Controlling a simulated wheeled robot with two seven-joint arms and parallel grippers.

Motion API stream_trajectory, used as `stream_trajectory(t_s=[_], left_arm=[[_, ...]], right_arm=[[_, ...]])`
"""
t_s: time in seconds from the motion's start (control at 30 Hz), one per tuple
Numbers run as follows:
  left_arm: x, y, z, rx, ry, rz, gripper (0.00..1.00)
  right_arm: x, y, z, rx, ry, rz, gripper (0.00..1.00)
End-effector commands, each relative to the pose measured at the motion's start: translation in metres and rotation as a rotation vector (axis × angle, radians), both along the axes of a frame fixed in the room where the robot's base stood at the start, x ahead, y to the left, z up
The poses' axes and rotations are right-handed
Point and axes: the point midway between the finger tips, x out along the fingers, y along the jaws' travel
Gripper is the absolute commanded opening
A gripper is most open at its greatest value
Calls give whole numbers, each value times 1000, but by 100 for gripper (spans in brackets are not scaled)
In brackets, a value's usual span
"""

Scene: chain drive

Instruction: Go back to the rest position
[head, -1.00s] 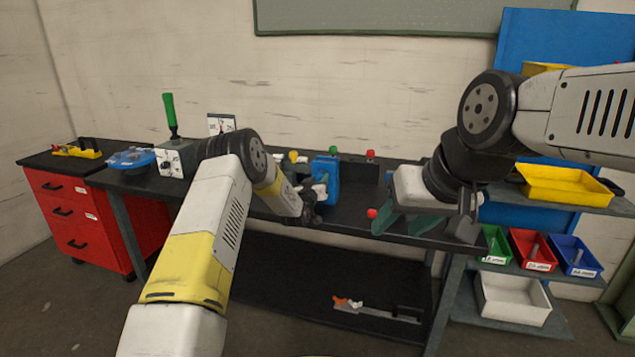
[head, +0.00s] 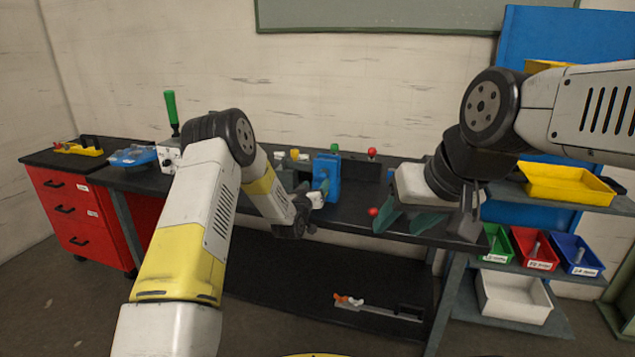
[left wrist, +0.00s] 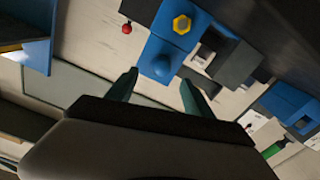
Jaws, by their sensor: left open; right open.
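My left gripper's wrist (head: 292,218) hangs at the front edge of the black bench, in front of a blue block (head: 327,170). Its fingers are hard to make out in the head view. In the left wrist view the two teal fingers of my left gripper (left wrist: 160,92) stand apart with nothing between them. The blue fixture (left wrist: 158,48) with a yellow hexagonal piece (left wrist: 182,24) shows beyond the fingertips. My right gripper (head: 407,222) is open and empty over the bench's right front part, its teal fingers apart.
A red ball (head: 373,211) shows beside my right gripper's left finger. A green-handled device (head: 171,112) stands at the bench's left, near a red drawer cabinet (head: 70,215). Green, red (head: 533,248) and blue bins and a yellow tray (head: 565,184) sit on the right shelves.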

Motion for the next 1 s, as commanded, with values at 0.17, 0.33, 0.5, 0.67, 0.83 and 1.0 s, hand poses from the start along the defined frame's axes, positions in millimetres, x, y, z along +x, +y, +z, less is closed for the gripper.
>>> stream_trajectory(t_s=[0.17,0.33,0.5,0.67,0.83,1.0], left_arm=[[-10,3,0,0,-1,0,60],[-10,3,0,0,-1,0,60],[-10,4,4,3,1,0,60],[-13,13,37,41,46,1,60],[-37,36,97,121,158,10,60],[-84,63,147,190,289,24,60]], right_arm=[[0,0,0,0,0,0,49],[0,0,0,0,0,0,49],[0,0,0,0,0,0,49],[0,0,0,0,0,0,49],[0,0,0,0,0,0,49],[0,0,0,0,0,0,49]])
